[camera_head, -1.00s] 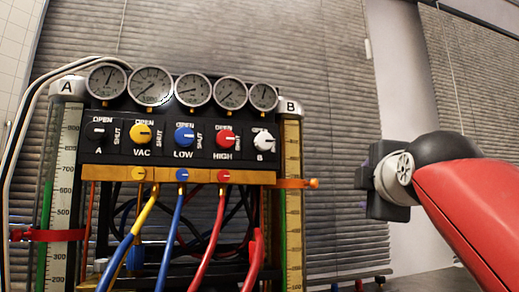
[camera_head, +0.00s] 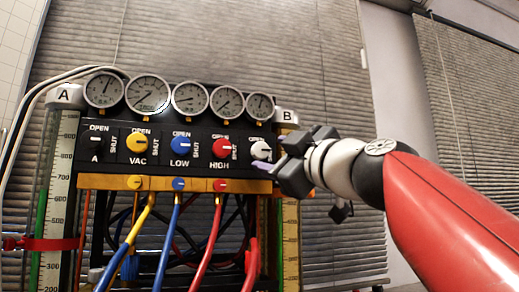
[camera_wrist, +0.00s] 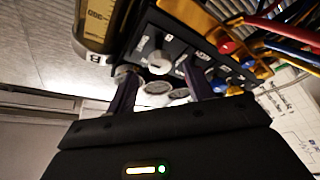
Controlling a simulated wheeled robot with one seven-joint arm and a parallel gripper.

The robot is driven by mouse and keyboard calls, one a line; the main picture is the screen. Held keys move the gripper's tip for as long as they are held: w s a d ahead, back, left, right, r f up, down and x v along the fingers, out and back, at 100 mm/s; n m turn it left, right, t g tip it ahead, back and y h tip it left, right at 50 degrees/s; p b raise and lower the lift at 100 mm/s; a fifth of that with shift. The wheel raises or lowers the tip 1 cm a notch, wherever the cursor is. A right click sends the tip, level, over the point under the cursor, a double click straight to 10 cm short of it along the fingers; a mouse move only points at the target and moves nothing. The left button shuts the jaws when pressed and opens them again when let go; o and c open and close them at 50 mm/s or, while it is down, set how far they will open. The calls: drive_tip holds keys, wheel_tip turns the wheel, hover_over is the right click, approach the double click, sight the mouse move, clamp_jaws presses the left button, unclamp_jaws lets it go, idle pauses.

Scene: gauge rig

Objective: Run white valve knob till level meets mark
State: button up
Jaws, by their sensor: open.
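The white valve knob (camera_head: 261,150), labelled B, sits at the right end of the black panel. It also shows in the wrist view (camera_wrist: 159,65). My gripper (camera_head: 274,156) is just right of it, pointing at the panel. In the wrist view its two dark purple fingers (camera_wrist: 160,84) are apart with the knob beyond the gap; I see no contact. The yellow-scaled column B (camera_head: 290,245) stands at the rig's right, its upper part hidden behind my gripper. Part of it shows in the wrist view (camera_wrist: 105,18). I cannot make out its liquid level or mark.
Yellow (camera_head: 136,145), blue (camera_head: 181,142) and red (camera_head: 223,148) knobs line the panel left of the white one. Several gauges (camera_head: 190,97) stand above; coloured hoses (camera_head: 168,245) hang below. Column A (camera_head: 60,190) is at the left with a red clamp.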

sight(264, 151)
drive_tip(key=shift+p+x, duration=0.65)
drive_tip(key=shift+x, duration=1.35)
drive_tip(key=c, duration=1)
drive_tip(key=shift+o, duration=0.2)
drive_tip(key=shift+f+n+g+y+b, duration=0.15)
drive_tip(key=shift+n+g+y+b, duration=0.2)
drive_tip(key=shift+n+b, duration=0.65)
drive_tip(key=n+g, duration=0.1)
drive_tip(key=n, duration=0.1)
drive_tip(key=n+g, duration=0.1)
drive_tip(key=n, duration=0.1)
drive_tip(key=shift+d+r, duration=0.1)
drive_tip(key=shift+r, duration=0.15)
drive_tip(key=o, duration=1)
drive_tip(key=shift+c, duration=0.2)
